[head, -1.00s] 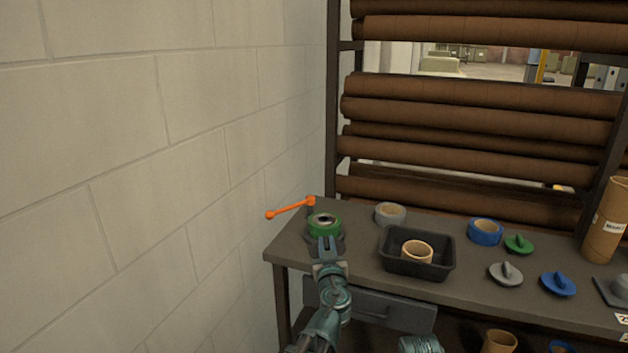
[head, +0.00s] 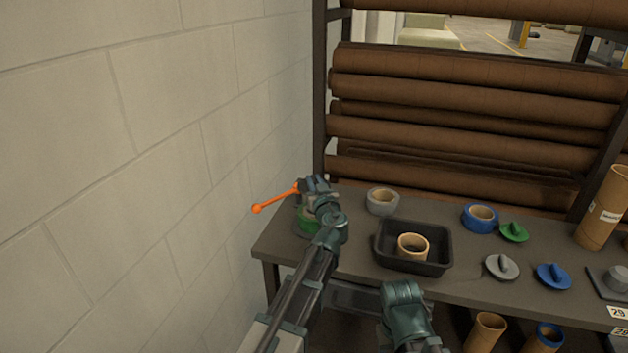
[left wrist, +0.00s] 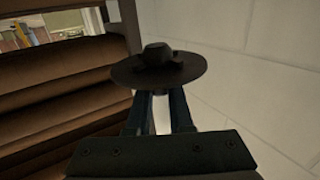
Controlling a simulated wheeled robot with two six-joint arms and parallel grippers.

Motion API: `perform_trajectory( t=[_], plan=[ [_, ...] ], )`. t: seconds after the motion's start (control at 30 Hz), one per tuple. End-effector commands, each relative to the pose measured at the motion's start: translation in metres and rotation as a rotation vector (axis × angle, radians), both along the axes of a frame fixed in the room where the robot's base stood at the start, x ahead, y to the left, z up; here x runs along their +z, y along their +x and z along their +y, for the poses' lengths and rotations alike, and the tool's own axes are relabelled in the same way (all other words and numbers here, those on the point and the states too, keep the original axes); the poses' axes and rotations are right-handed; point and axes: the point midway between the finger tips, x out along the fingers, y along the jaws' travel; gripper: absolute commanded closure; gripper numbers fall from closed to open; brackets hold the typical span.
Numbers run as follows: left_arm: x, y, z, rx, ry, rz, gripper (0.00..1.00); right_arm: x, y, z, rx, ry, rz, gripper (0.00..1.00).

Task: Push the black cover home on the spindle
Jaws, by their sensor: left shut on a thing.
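My left gripper (head: 316,187) is at the back left corner of the bench, above the green roll (head: 306,222). In the left wrist view it (left wrist: 162,105) is shut on the black cover (left wrist: 126,74), a dark round disc with a faceted knob at its middle. The disc lies across the fingertips. In the head view the gripper hides the cover, and my arm hides part of the green roll. I cannot make out the spindle, or whether the cover touches it.
An orange lever (head: 273,199) is right beside my left gripper, near the block wall (head: 150,130). To the right are a grey roll (head: 382,201), a black tray (head: 451,262) with a cardboard ring, a blue roll (head: 480,217) and several coloured knobbed discs. Brown rolls (head: 470,92) fill the rack behind.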

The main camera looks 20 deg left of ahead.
Motion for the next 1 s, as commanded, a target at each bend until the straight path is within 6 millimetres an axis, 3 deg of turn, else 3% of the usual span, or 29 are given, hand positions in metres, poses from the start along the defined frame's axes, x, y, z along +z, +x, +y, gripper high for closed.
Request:
perform_trajectory(
  t=[0.73,1.0],
  plan=[
    [-0.066,0.000,0.000,0.000,0.000,0.000,1.00,-0.066,0.000,0.000,0.000,0.000,0.000,0.45],
    [-0.078,0.000,0.000,0.000,0.000,0.000,1.00,-0.078,0.000,0.000,0.000,0.000,0.000,0.45]
  ],
)
